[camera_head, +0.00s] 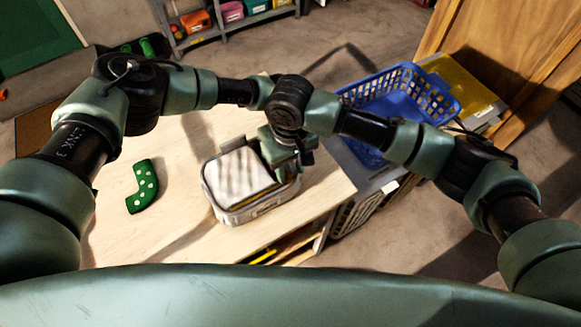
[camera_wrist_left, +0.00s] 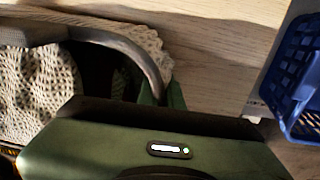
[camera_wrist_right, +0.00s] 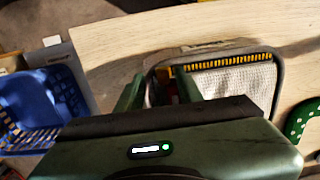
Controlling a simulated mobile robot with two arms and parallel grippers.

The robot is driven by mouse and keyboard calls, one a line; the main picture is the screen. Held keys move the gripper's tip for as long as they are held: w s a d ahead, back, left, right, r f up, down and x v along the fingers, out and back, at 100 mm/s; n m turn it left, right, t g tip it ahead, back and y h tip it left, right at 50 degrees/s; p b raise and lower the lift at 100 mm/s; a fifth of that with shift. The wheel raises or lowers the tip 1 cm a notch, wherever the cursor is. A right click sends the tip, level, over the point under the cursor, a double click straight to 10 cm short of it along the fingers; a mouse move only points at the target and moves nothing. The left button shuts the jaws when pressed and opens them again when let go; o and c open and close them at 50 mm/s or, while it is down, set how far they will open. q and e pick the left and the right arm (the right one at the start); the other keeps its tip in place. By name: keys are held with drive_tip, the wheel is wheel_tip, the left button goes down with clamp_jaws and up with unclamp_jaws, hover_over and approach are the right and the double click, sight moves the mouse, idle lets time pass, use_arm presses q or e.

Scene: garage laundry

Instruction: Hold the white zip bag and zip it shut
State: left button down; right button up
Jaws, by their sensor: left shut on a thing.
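The white zip bag (camera_head: 226,210) lies on the wooden table, with its top open and a pale ribbed cloth (camera_head: 238,172) inside. Its rim and cloth also show in the right wrist view (camera_wrist_right: 277,62), with yellow zip teeth along one edge. My left gripper (camera_wrist_left: 162,92) is shut on the bag's rim; the fingertips are partly hidden by its body. My right gripper (camera_wrist_right: 158,92) is open over the bag's end, its fingers apart on either side of the rim. A small red bit shows between them. In the head view my right gripper (camera_head: 284,158) is at the bag's right end.
A blue laundry basket (camera_head: 395,100) stands beyond the table's right edge, close to my arms. Bare tabletop lies between sock and bag. Shelves with coloured bins (camera_head: 232,12) stand far back.

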sight(290, 172)
wheel_tip(290, 172, up, 12)
idle(0.4)
drive_tip(key=shift+f, duration=0.1)
use_arm(q)
drive_tip(key=c, duration=1.5)
unclamp_jaws()
